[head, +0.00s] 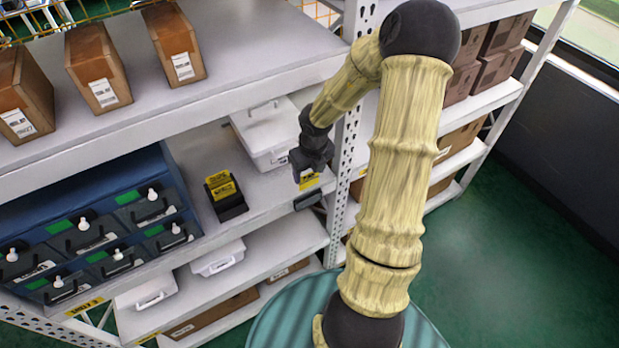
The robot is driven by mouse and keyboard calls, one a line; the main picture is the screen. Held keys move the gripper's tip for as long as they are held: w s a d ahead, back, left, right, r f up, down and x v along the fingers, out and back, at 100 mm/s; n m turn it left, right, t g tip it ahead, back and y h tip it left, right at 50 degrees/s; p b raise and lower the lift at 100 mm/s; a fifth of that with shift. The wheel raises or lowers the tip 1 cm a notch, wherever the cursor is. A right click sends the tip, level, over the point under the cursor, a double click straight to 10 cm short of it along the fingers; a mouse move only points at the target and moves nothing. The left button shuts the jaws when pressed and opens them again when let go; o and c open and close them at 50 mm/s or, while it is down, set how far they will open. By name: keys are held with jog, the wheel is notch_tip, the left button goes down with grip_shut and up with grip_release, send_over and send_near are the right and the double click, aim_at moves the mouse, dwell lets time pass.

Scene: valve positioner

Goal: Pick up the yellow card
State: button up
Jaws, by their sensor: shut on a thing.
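A yellow card (309,182) with dark markings hangs just below my gripper (308,172), which is shut on it. The gripper and card are in front of the middle shelf, near its front edge and left of the perforated upright. The fingertips are small and dark in the head view. More yellow cards (221,186) stand in a black holder (232,207) on the middle shelf, left of my gripper and apart from it.
A white lidded box (265,133) stands on the shelf behind my gripper. A blue cabinet (110,190) with several dark drawers is at the left. Brown cartons (98,68) stand on the shelf above. A perforated upright (345,150) is close to the right.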

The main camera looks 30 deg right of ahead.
jog(key=shift+r, duration=0.65)
dwell(0.3)
